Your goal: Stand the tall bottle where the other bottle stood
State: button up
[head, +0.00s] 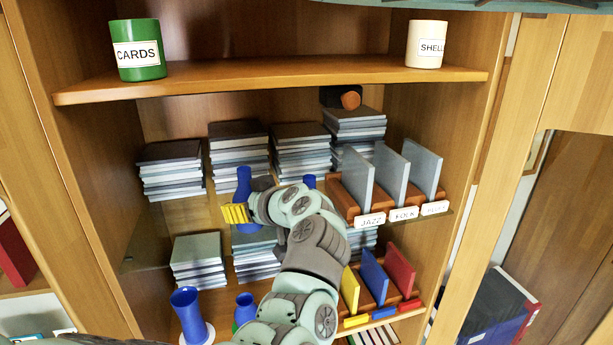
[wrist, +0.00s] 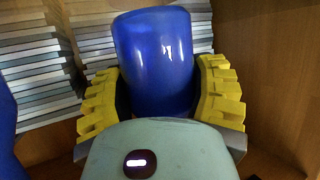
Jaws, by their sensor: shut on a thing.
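My gripper (head: 236,213), with yellow ribbed fingers, is shut on a slim blue bottle (head: 244,180) at the middle glass shelf. In the wrist view the blue bottle (wrist: 155,60) fills the space between both fingers (wrist: 158,100). I cannot tell whether its base touches the shelf. Another blue piece (head: 309,181) shows just right of my arm, mostly hidden. Below, a blue flared vessel (head: 187,305) stands on a white round base (head: 208,336) at the front left. A smaller blue bottle (head: 245,305) stands beside it, partly hidden by my arm.
Stacks of cases (head: 171,170) line the back of the shelf. Labelled wooden holders with upright grey cases (head: 391,170) stand at the right, coloured ones (head: 374,275) below. A green CARDS cup (head: 139,60) and a white cup (head: 426,45) stand on the upper shelf.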

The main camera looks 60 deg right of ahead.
jog(key=shift+f, duration=0.1)
jog(key=shift+f+b, duration=0.2)
jog(key=shift+b, duration=0.25)
jog(key=o, duration=1.3)
jog(key=shift+o, duration=0.2)
jog(key=shift+r, duration=0.1)
jog(key=shift+r+p, duration=0.15)
jog(key=shift+p, duration=0.2)
jog(key=shift+s+b, duration=0.3)
jog(key=b+v, duration=0.7)
jog(key=v, duration=0.4)
jog(key=shift+s+r, duration=0.15)
jog(key=shift+s, duration=0.05)
